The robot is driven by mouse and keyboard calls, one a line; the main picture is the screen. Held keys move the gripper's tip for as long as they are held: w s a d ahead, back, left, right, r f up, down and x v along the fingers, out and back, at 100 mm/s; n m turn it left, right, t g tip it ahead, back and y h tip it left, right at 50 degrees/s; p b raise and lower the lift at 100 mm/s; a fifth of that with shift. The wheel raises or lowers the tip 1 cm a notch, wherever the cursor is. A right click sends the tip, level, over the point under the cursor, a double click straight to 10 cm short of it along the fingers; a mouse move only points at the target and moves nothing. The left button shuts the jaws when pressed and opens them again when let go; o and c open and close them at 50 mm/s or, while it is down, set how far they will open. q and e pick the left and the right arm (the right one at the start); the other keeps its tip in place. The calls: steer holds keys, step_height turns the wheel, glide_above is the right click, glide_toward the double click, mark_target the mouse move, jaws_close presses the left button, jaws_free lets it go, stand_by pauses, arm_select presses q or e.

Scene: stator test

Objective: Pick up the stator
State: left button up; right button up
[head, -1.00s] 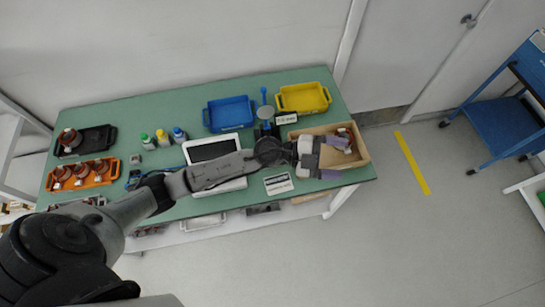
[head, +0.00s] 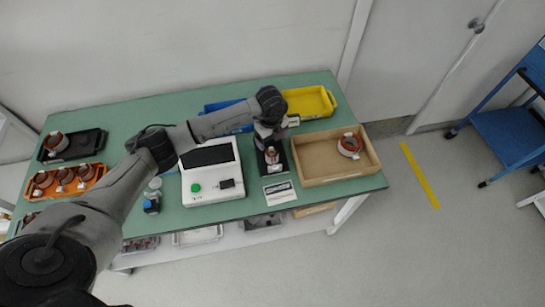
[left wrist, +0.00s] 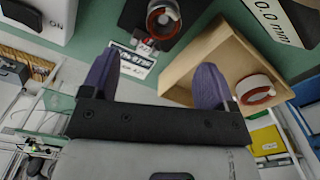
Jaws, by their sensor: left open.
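One copper-and-white stator (head: 272,155) sits on a black fixture (head: 279,170) in mid-table; it shows in the left wrist view (left wrist: 163,18) at the top. Another stator (head: 349,145) stands in the wooden tray (head: 318,181); it shows in the left wrist view (left wrist: 257,92) at the right. A stator (head: 55,142) lies in the black tray (head: 95,147) at the left, and several are in the orange tray below it. My left gripper (left wrist: 155,75) is open and empty, with purple fingers apart. In the head view it hangs close to the fixture, its fingertips unclear.
A white device with a green button (head: 212,187) stands left of the fixture. Blue (head: 230,107) and yellow (head: 318,90) trays are behind. A label card (head: 279,192) lies at the front edge.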

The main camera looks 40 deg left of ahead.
arm_select(q)
glide_above(272, 154)
steer(key=f, duration=0.5)
steer(key=shift+s+d, duration=0.2)
steer(key=shift+s, duration=0.05)
steer(key=shift+w+a+f+b, duration=0.1)
steer(key=shift+f+b, duration=0.05)
steer(key=shift+f, duration=1.1)
steer(key=shift+w+a+f+b, duration=0.1)
steer(key=shift+f+b, duration=0.05)
steer(key=shift+f, duration=1.1)
steer(key=c, duration=1.1)
